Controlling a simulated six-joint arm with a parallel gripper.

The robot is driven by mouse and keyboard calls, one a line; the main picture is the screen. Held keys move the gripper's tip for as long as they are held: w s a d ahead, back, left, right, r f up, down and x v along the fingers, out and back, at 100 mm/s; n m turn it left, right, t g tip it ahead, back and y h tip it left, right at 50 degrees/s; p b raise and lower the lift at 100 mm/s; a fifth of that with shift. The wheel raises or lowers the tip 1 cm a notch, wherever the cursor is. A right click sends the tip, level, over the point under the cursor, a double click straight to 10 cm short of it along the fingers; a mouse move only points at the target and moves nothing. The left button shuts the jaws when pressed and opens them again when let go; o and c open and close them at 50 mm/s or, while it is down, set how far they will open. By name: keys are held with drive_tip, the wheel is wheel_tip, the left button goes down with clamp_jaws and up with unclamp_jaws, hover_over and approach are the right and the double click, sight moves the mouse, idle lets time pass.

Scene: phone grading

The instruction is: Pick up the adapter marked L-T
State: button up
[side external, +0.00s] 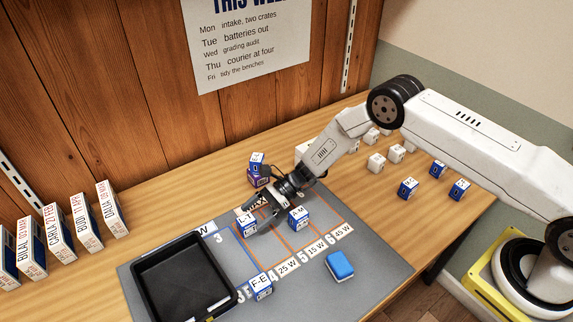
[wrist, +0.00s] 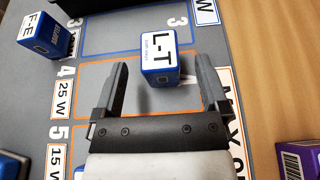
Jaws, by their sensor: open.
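The adapter marked L-T (wrist: 160,62) is a blue box with a white label. It stands upright on the grey mat, between and slightly beyond the two fingertips in the wrist view. In the side view the L-T adapter (side external: 246,226) is beside my gripper's fingers. My gripper (wrist: 165,77) is open and empty, one finger to each side of the adapter, with gaps showing on both sides. In the side view my gripper (side external: 257,213) is low over the mat. I cannot tell if a finger touches the adapter there.
The adapter marked A-M (side external: 299,217) stands just right of my gripper. The F-E adapter (side external: 261,286) and a plain blue block (side external: 340,266) are nearer the front. A black tray (side external: 141,273) is at left.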

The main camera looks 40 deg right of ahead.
sight(246, 219)
drive_tip(key=shift+x, duration=1.6)
clamp_jaws()
drive_tip(key=shift+r, duration=0.2)
